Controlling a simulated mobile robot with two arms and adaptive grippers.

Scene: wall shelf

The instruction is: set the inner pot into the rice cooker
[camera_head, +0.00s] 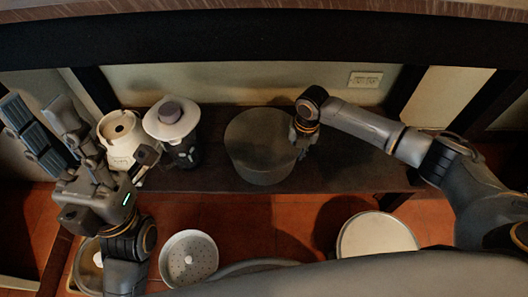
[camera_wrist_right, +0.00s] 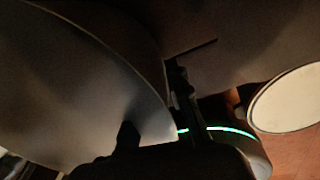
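A large dark grey round pot (camera_head: 258,150), which looks like the inner pot, is at the middle of the shelf; I cannot tell whether it rests there or is raised. My right gripper (camera_head: 303,138) is at its right rim. In the right wrist view the pot's grey wall (camera_wrist_right: 70,85) fills the left side, and my dark right fingers (camera_wrist_right: 155,115) are at its edge, one on each side. Whether they are closed on it is unclear. My left gripper (camera_head: 108,150) has spread fingers and holds nothing visible.
Left on the shelf (camera_head: 340,177) stand a white rounded appliance (camera_head: 119,150) and a dark jar with a wide white top (camera_head: 172,122). Lower down are a perforated round tray (camera_head: 188,262), a pale round disc (camera_head: 375,237) and a partly hidden round rim. The shelf right of the pot is clear.

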